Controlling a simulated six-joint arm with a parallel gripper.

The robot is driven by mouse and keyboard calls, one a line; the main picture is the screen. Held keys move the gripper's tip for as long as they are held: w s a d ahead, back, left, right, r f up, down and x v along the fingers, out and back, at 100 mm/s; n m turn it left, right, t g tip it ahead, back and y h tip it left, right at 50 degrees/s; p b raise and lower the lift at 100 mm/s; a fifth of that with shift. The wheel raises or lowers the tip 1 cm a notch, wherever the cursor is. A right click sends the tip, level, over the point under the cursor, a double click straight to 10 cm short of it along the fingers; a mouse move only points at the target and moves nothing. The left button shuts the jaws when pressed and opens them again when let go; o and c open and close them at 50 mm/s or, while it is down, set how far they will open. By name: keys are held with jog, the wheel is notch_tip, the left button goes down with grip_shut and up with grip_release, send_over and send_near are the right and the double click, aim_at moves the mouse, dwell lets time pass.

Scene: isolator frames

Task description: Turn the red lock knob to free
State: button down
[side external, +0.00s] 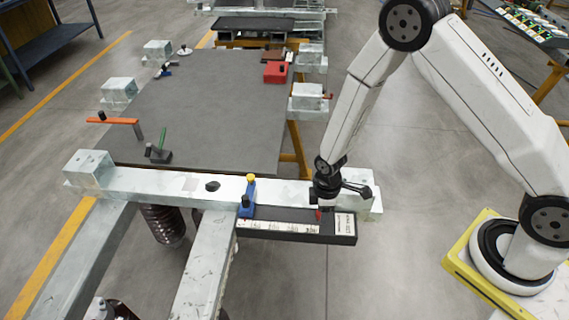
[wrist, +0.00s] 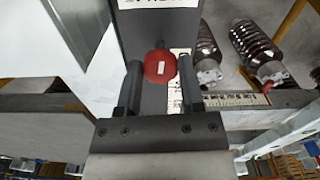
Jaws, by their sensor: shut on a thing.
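The red lock knob (wrist: 160,67) sits between the two fingers of my gripper (wrist: 160,80) in the wrist view, its rounded red face showing. The fingers are shut on it, one on each side. In the side external view only a small bit of the red knob (side external: 318,214) shows under my gripper (side external: 323,204), near the right end of the dark panel (side external: 280,234). The wrist hides most of the knob there. I cannot read the knob's turn position.
The panel carries a white scale strip and a label (side external: 344,224). A blue block with a yellow top (side external: 248,195) stands left of my gripper on the pale beam (side external: 140,183). A grey table (side external: 210,110) with several tools lies behind. Dark ribbed insulators (wrist: 250,48) show at right in the wrist view.

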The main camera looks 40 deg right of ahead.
jog(key=shift+n, duration=0.6)
jog(key=shift+c, duration=1.1)
grip_release()
jog(key=shift+r, duration=0.1)
jog(key=shift+r, duration=3.8)
